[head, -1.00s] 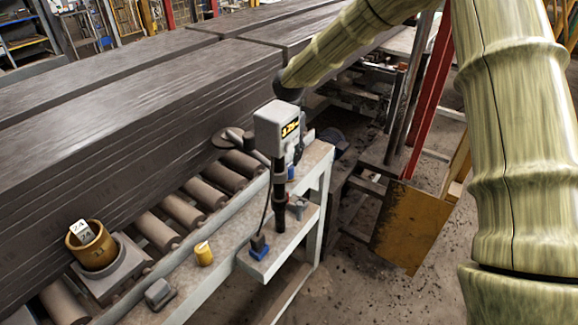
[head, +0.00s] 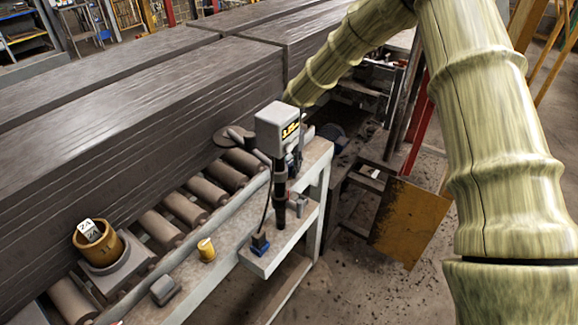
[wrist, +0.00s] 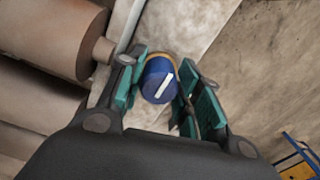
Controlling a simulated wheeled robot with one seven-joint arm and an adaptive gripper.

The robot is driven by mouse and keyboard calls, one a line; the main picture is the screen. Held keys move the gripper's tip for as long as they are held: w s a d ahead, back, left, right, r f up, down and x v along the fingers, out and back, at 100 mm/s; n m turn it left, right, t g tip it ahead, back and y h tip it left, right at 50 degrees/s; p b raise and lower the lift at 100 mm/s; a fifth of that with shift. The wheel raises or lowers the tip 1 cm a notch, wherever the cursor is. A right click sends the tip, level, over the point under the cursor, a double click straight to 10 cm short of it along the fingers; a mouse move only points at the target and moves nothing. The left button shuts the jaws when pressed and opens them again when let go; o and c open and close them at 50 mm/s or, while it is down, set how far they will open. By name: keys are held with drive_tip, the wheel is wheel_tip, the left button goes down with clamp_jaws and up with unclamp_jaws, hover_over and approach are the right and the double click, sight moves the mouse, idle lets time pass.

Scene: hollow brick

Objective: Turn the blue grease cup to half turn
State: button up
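The blue grease cup (wrist: 158,80) is a round blue knob with a white line across its face, and a brownish rim shows behind it. In the wrist view it lies between the two teal-padded fingers of my gripper (wrist: 160,68). The fingers stand apart on either side of the cup, with only narrow gaps; contact is not clear. The white line is slanted, rising to the right. In the head view my gripper is mostly hidden behind the grey display box (head: 276,124), and the cup cannot be made out clearly.
The display box, with a yellow readout, stands on a black post by a conveyor frame (head: 225,268). A yellow cup (head: 206,250) and a brown pot (head: 101,246) with white tags are to the left. Rollers (head: 184,209) and stacked dark slabs (head: 120,130) lie behind. Open floor is to the right.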

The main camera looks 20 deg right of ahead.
drive_tip(key=c, duration=0.4)
